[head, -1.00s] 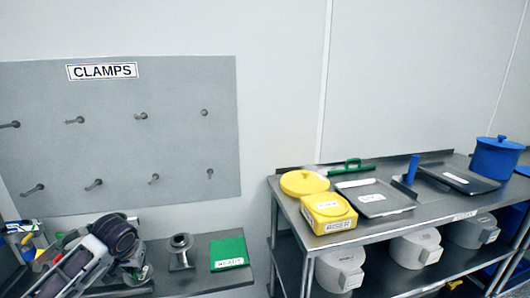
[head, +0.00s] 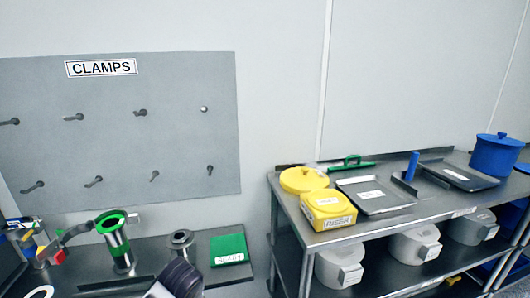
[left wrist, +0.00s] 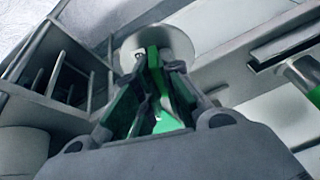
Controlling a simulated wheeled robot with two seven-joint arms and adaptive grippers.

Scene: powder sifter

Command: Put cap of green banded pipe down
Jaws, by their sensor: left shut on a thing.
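The green banded pipe (head: 120,247) stands upright on the left bench in the head view. A pale grey round disc (left wrist: 165,40), apparently the cap, shows at the fingertips. The fingers hide part of it. A green banded pipe end (left wrist: 303,78) shows at the right edge there. My right gripper is not in view.
A small flanged metal spool (head: 182,243) and a labelled green mat (head: 230,246) are on the left bench. Coloured items (head: 38,243) are at its left end. The right table (head: 390,225) holds yellow containers, trays and a blue pot.

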